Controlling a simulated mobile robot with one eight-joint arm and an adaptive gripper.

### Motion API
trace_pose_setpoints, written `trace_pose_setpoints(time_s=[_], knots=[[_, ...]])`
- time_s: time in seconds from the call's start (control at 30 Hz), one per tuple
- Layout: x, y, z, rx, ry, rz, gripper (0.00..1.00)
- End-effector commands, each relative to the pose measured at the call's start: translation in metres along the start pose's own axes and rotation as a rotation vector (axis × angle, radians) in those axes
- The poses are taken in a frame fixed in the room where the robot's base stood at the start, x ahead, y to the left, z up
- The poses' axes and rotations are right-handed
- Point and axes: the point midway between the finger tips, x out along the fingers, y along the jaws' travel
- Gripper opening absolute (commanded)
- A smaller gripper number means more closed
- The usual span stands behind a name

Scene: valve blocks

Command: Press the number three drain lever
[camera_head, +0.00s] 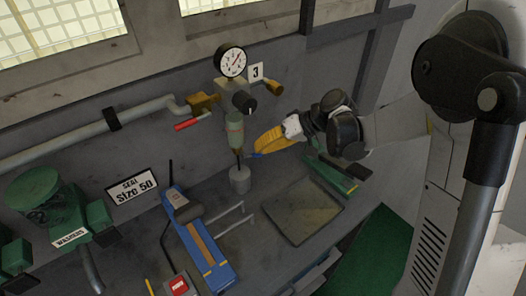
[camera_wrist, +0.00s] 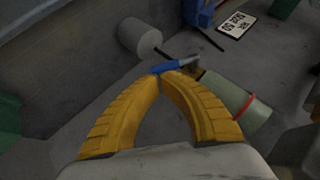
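The number 3 plate (camera_head: 256,72) is on the wall beside a round gauge (camera_head: 230,62). Below the gauge hangs a green filter bowl (camera_head: 235,130), which also shows in the wrist view (camera_wrist: 222,95). A small blue drain lever (camera_wrist: 172,67) sticks out from the bowl's lower end; only a bit of blue (camera_head: 257,155) shows in the head view. My gripper (camera_wrist: 161,73) has yellow fingers with their tips together, right at the lever; I cannot tell whether they touch it. In the head view my gripper (camera_head: 258,149) is just right of the bowl's bottom.
A grey cup (camera_head: 240,180) stands under the bowl. A red-handled valve (camera_head: 192,122) is to the left. A blue tool (camera_head: 198,240), a dark tray (camera_head: 301,211) and a size 50 seal sign (camera_head: 132,185) are on the bench. Bench between cup and tray is clear.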

Motion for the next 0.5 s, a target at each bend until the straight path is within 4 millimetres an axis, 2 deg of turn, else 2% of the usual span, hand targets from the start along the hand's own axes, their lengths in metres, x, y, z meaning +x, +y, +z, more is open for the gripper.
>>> trace_pose_setpoints(time_s=[0.03, 0.37, 0.5], knots=[[0.005, 0.006, 0.004, 0.021, 0.000, -0.030, 0.00], [0.017, 0.011, 0.011, 0.162, 0.000, -0.244, 0.00], [0.021, 0.010, 0.015, 0.169, -0.001, -0.254, 0.00]])
